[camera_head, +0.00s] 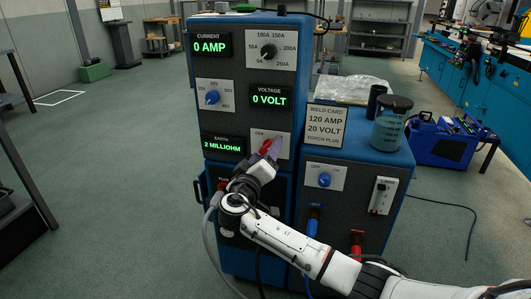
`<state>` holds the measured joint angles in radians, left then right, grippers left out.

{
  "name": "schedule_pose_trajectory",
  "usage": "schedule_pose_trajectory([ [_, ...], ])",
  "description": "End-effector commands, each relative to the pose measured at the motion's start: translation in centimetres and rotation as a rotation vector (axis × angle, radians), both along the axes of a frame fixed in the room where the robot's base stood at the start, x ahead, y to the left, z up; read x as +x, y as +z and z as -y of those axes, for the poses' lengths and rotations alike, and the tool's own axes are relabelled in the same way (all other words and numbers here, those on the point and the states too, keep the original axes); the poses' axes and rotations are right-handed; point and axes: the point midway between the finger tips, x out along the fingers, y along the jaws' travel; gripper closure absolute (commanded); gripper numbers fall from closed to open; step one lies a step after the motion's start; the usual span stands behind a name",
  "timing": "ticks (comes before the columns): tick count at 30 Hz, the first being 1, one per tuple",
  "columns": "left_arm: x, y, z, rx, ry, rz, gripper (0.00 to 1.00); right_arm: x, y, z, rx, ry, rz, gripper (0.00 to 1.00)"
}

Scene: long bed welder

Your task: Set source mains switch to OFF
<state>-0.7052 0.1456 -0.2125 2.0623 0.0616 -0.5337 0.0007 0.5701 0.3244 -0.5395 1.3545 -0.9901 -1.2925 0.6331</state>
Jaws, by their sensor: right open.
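The welding source (245,85) is a blue and dark-faced cabinet in the middle of the head view. Its mains switch (265,145) is a small red handle on a white plate, with a label that looks like "OFF" at the plate's upper left. My right gripper (271,152) is open, with its fingertips at the red handle. The fingers and wrist hide part of the handle and plate, so I cannot tell its exact angle or whether they touch. The displays are lit: 0 AMP, 0 VOLT, 2 MILLIOHM. My left gripper is out of view.
A black knob (268,51) and a blue knob (212,97) sit above the switch. The lower right unit carries a weld card (325,126), a dark-lidded jar (390,125) and another blue knob (324,179). Cables hang in front.

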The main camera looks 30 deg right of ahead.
Motion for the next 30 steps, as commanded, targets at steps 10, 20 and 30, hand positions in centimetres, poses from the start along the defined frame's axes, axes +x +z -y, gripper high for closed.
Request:
schedule_pose_trajectory([
  [10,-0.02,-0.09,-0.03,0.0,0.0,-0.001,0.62,0.51,-0.01,0.58,-0.001,0.001,-0.001,0.36],
  [20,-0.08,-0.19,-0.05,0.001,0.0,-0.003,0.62,0.49,-0.02,0.56,-0.001,0.001,-0.001,0.77],
  [30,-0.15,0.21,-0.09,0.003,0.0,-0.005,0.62,0.47,0.05,0.54,-0.044,0.001,-0.055,0.77],
])
